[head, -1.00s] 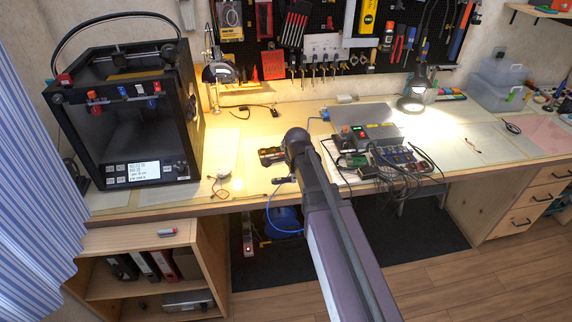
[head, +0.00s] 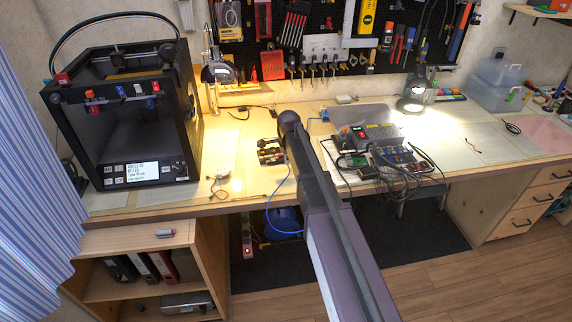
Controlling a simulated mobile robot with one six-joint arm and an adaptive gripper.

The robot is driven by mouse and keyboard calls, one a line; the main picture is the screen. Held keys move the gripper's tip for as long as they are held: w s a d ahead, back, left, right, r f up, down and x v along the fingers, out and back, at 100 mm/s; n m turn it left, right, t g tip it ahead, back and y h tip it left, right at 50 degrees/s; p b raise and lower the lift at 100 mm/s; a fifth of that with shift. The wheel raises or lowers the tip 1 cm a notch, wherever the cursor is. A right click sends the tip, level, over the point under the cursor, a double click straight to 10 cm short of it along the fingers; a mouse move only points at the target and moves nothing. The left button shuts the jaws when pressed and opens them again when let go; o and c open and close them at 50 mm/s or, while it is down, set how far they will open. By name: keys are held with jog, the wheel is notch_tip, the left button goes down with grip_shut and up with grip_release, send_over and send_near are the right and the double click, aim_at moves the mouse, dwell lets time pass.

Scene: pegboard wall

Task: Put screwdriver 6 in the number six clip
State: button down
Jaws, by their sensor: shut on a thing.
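A pale tool rack (head: 322,46) is fixed to the pegboard at the back. Several tools hang in a row (head: 313,70) along its lower edge. The clip numbers are too small to read, so I cannot pick out the number six clip. I cannot identify screwdriver 6 in this view. My arm reaches from the lower right up over the bench, its dark end joint in front of the bench's back part, below the rack.
A black 3D printer (head: 125,115) stands at the left. A small dark device (head: 270,156) lies beside my arm. A grey power supply (head: 371,137) with boards and cables is on the right. A desk lamp (head: 413,98) stands at the back right. Bare bench (head: 228,130) lies left of my arm.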

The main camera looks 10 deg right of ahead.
aim_at(286, 168)
jog(key=shift+w, duration=0.1)
jog(key=shift+w, duration=0.2)
jog(key=shift+w+f+b, duration=0.4)
jog(key=shift+f+b, duration=0.05)
jog(key=shift+f, duration=0.05)
jog(key=shift+f+b, duration=1.35)
jog(key=shift+b, duration=0.05)
jog(key=shift+f, duration=0.15)
jog(key=c, duration=0.8)
grip_release()
